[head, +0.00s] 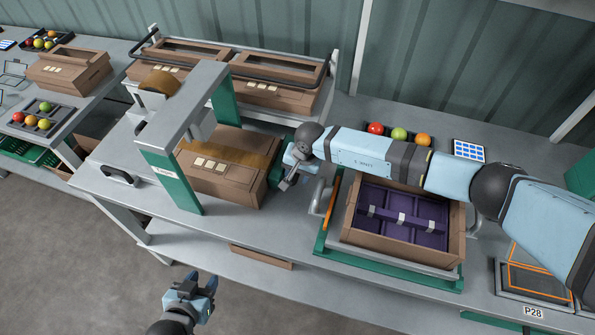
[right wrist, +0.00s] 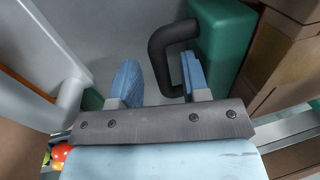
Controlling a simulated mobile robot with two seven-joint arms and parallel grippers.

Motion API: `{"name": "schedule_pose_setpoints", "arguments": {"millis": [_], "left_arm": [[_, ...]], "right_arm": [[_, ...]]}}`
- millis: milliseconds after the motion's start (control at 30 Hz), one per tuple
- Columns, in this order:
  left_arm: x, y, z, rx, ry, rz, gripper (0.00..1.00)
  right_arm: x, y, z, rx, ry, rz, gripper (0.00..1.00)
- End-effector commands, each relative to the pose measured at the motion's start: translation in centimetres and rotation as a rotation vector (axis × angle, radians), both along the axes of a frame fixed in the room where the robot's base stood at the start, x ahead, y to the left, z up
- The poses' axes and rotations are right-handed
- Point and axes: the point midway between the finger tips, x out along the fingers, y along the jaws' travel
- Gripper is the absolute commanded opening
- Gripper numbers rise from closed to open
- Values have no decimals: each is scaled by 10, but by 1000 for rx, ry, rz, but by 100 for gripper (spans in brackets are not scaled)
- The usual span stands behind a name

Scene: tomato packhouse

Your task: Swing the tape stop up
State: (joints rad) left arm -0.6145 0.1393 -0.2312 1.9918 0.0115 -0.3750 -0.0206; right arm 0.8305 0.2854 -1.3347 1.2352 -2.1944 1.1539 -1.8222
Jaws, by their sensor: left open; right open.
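A green block (right wrist: 220,40) with a black bent handle (right wrist: 158,60) looks like the tape stop. It stands at the right end of the taped carton (head: 225,175), and in the head view its green side (head: 274,176) is partly hidden by my right gripper (head: 289,178). In the right wrist view my right gripper (right wrist: 158,85) is open. The upright part of the handle shows between its two blue fingers, close to the right finger; I cannot tell whether they touch. My left gripper (head: 198,284) is open and empty, low in front of the bench.
A grey and green taping arch (head: 172,178) spans the carton. To the right, an open carton with purple dividers (head: 400,215) sits on a green-edged stand (head: 335,252). Closed cartons (head: 280,95) stand on a rack behind. Tomatoes (head: 399,134) lie behind my right arm.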

Motion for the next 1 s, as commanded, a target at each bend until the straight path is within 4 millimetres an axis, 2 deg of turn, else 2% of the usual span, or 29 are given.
{"name": "schedule_pose_setpoints", "arguments": {"millis": [200, 267, 400, 767, 1000], "left_arm": [[0, 0, 0, -1, -1, 1, 42], [0, 0, 0, -1, -1, 1, 42], [0, 0, 0, -1, -1, 1, 42], [0, -2, -7, -3, 0, -1, 42], [-1, -4, -34, -7, 0, -4, 42]], "right_arm": [[0, 0, 0, 0, 0, 0, 42], [0, 0, 0, 0, 0, 0, 31], [0, 0, 0, 0, 0, 0, 0], [1, 0, 1, 11, 26, 1, 0], [5, -2, 11, 59, 141, 0, 0]]}}
